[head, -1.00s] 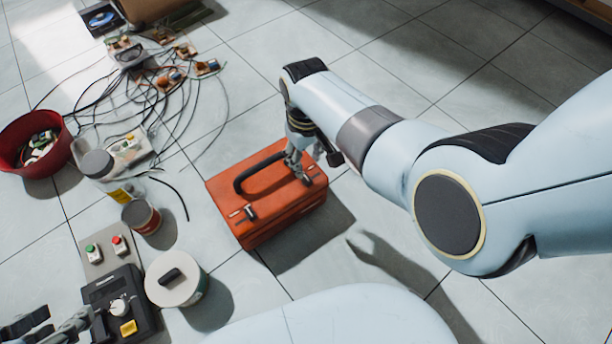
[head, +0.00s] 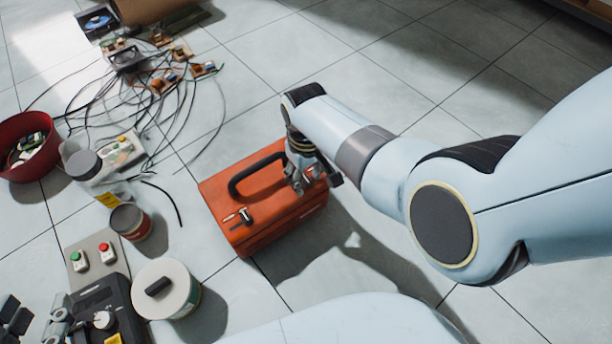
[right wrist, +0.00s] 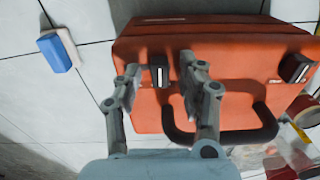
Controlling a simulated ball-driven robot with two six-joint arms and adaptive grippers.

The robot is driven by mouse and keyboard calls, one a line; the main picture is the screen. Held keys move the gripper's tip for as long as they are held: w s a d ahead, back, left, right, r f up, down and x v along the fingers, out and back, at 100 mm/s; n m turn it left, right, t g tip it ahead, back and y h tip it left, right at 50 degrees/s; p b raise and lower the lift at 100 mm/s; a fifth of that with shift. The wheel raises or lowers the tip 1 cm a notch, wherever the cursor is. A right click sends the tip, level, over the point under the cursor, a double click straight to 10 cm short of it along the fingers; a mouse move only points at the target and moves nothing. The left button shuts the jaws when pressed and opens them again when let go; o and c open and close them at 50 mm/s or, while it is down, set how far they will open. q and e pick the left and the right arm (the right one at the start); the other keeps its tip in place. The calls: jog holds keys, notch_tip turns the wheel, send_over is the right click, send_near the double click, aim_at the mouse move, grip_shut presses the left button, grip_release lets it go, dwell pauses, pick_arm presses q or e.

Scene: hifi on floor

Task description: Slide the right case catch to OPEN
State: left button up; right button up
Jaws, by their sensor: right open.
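The orange case (head: 262,205) lies on the floor with its black handle (head: 240,180) on the upper face. My right gripper (head: 308,186) is over the case's right end and hides the right catch in the head view. In the right wrist view the right catch (right wrist: 158,73) shows dark, with a light end, between the two open, empty fingers (right wrist: 160,72). I cannot tell whether either finger touches it. The left catch (head: 241,217) is clear of the gripper and also shows in the right wrist view (right wrist: 296,68). My left gripper (head: 35,318) is partly in view at lower left.
Left of the case stand a lidded white tub (head: 166,290), a small can (head: 131,222) and a black control box (head: 100,312). A red bucket (head: 28,150) and tangled cables lie further left. A blue and white block (right wrist: 58,52) lies on the floor. Floor right of the case is clear.

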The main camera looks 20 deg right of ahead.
grip_shut()
dwell(0.3)
jog(key=shift+w+d+r, duration=0.1)
jog(key=shift+w+d, duration=0.1)
jog(key=shift+d, duration=0.2)
pick_arm(q)
jog(key=shift+s+a+f+g+p, duration=0.2)
jog(key=shift+s+f+g+p, duration=0.2)
jog(key=shift+s+f+g, duration=0.9)
pick_arm(e)
jog(key=shift+w+d, duration=0.2)
jog(key=shift+d, duration=0.45)
jog(key=shift+w+d, duration=0.15)
jog(key=shift+d, duration=0.5)
grip_release()
pick_arm(q)
jog(key=shift+s+f+t, duration=0.25)
jog(key=shift+s+t, duration=0.05)
